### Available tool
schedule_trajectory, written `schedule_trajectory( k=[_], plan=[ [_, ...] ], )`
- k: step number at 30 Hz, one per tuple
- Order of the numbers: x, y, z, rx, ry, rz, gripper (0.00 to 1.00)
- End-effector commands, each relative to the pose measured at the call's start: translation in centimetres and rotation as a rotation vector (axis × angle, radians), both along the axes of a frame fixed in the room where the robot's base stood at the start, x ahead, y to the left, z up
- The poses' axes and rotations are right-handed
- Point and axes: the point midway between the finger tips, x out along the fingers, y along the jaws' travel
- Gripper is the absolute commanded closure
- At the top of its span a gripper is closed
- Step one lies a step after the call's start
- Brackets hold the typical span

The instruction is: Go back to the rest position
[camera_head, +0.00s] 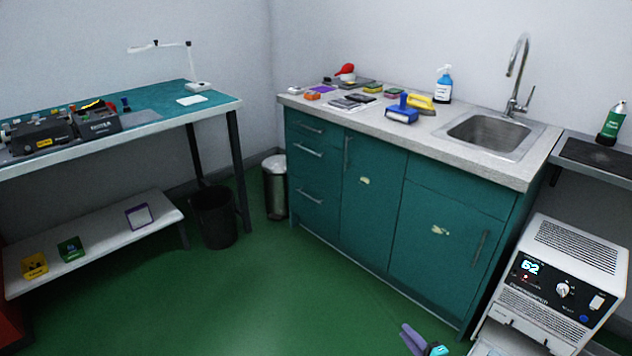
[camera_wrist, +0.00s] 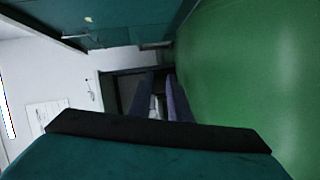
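My gripper (camera_head: 425,342) shows at the bottom edge of the head view, right of the middle, over the green floor in front of the teal cabinet. One purple finger and part of a teal and black body are visible; the rest is cut off by the frame. In the wrist view the two dark purple fingers (camera_wrist: 163,100) stand apart with a gap between them. No held object shows between them. The gripper is clear of the cabinet and the white machine in the head view.
A teal cabinet (camera_head: 372,190) with a sink (camera_head: 490,133) stands behind. A workbench (camera_head: 150,128), a low white shelf (camera_head: 100,245) and a black bin (camera_head: 214,218) are at the left. The middle floor is clear.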

Motion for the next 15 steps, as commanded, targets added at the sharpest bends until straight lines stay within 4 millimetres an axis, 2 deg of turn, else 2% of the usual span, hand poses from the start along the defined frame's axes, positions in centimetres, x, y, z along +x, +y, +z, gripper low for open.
schedule_trajectory(
  k=[1,3,9,15],
  plan=[
    [0.5,1.0,1.2,0.006,0.013,-0.009,0.83],
    [1.2,1.8,1.8,0.014,0.037,-0.034,0.83],
    [2.8,4.2,3.2,0.046,0.120,-0.117,0.83],
    [3.5,6.2,4.0,0.090,0.228,-0.225,0.83]
  ],
)
